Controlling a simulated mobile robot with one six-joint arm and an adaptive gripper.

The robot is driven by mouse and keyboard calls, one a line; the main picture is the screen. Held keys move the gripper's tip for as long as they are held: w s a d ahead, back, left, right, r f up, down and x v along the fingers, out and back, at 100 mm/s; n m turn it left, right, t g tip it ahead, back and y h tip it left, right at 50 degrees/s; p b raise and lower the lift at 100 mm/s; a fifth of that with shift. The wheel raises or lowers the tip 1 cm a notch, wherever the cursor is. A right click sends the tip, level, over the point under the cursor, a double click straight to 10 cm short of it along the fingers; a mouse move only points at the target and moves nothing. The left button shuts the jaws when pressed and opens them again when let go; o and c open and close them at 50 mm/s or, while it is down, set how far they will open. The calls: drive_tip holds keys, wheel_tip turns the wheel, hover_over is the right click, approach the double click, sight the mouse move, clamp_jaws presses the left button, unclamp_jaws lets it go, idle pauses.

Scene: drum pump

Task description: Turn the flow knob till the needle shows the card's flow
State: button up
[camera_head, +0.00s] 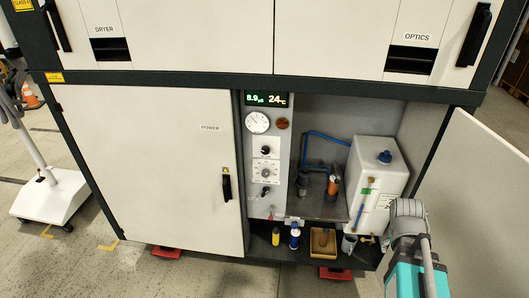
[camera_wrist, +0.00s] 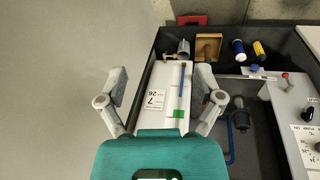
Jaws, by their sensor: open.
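A narrow control panel (camera_head: 270,160) in the cabinet bay carries a round white gauge (camera_head: 257,122) with a thin needle; its reading is too small to tell. Below it are a black knob (camera_head: 266,150) and a dial knob (camera_head: 265,172); I cannot read which is the flow knob. Part of the panel shows at the right of the wrist view (camera_wrist: 300,135). No separate flow card is identifiable; a white label (camera_wrist: 155,100) with digits lies on the white tank (camera_wrist: 145,122). My gripper (camera_wrist: 161,78) is open and empty above the tank, away from the knobs.
The white tank (camera_head: 372,165) stands right of the panel, with blue hose (camera_head: 325,136) and pumps between. Bottles (camera_head: 294,238) and a brown tray (camera_head: 322,242) sit on the lower shelf. The open right door (camera_head: 475,185) flanks my arm. The floor in front is clear.

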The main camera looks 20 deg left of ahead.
drive_tip(key=w+a+n+t+h+b, duration=0.35)
drive_tip(key=w+a+n+t, duration=0.2)
drive_tip(key=w+a, duration=0.3)
drive_tip(key=n+t+y+b, duration=1)
drive_tip(key=n, duration=1.3)
approach(265, 152)
drive_tip(key=v, duration=0.4)
drive_tip(key=shift+w+d, duration=0.1)
drive_tip(key=shift+w, duration=0.1)
drive_tip(key=shift+w, duration=0.1)
drive_tip(key=x, duration=1.3)
drive_tip(key=shift+w+r, duration=0.15)
drive_tip(key=shift+w, duration=0.15)
